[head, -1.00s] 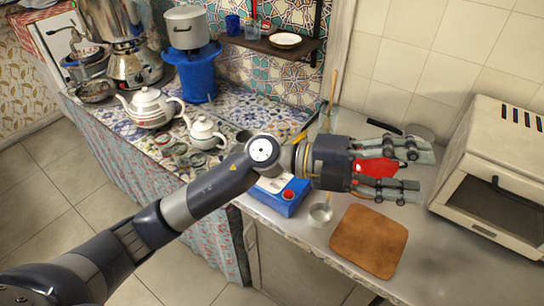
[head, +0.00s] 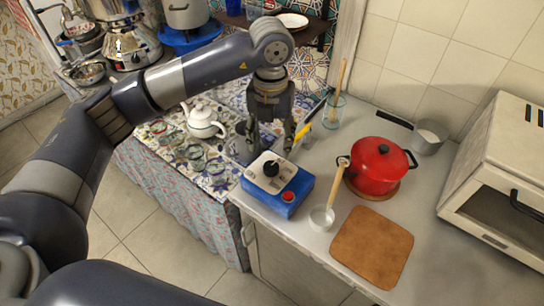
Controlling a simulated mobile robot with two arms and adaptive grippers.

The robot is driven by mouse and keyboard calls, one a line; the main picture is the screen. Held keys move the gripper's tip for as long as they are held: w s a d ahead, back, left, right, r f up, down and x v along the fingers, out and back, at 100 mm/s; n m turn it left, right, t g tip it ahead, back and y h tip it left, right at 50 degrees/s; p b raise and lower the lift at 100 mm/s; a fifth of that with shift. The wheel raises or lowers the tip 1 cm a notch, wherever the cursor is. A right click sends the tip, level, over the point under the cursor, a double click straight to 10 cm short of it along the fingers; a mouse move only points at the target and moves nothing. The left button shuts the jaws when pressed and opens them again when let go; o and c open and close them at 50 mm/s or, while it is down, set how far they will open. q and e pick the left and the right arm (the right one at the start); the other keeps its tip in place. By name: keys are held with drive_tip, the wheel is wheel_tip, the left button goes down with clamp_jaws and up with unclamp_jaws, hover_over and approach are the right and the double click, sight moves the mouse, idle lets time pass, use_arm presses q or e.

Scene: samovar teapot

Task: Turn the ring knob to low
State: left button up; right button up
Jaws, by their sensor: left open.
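The blue control box (head: 290,205) stands on the grey counter with a white top panel. A black knob (head: 271,168) stands up from that panel, and a red button (head: 289,196) sits near the box's front right corner. The knob's setting and the panel markings are too small to read. My left gripper (head: 270,142) points down with its fingers spread, just behind and above the knob in the picture. It is empty, and I cannot tell whether a fingertip touches the box. My right gripper is not in view.
A red lidded pot (head: 378,168) and a small pale cup (head: 321,218) with a wooden handle stand right of the box. A brown board (head: 371,246) lies in front. A white teapot (head: 203,121) and glasses stand left. A toaster oven (head: 500,180) is far right.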

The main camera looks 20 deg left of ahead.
sight(271, 166)
use_arm(q)
wheel_tip(271, 166, down, 5)
drive_tip(key=shift+s+f+p, duration=0.1)
drive_tip(key=shift+p, duration=0.5)
wheel_tip(271, 166, down, 3)
drive_tip(key=shift+r+p, duration=0.15)
drive_tip(key=shift+p, duration=0.15)
drive_tip(key=shift+f, duration=0.2)
drive_tip(key=c, duration=0.9)
drive_tip(key=shift+c, duration=0.9)
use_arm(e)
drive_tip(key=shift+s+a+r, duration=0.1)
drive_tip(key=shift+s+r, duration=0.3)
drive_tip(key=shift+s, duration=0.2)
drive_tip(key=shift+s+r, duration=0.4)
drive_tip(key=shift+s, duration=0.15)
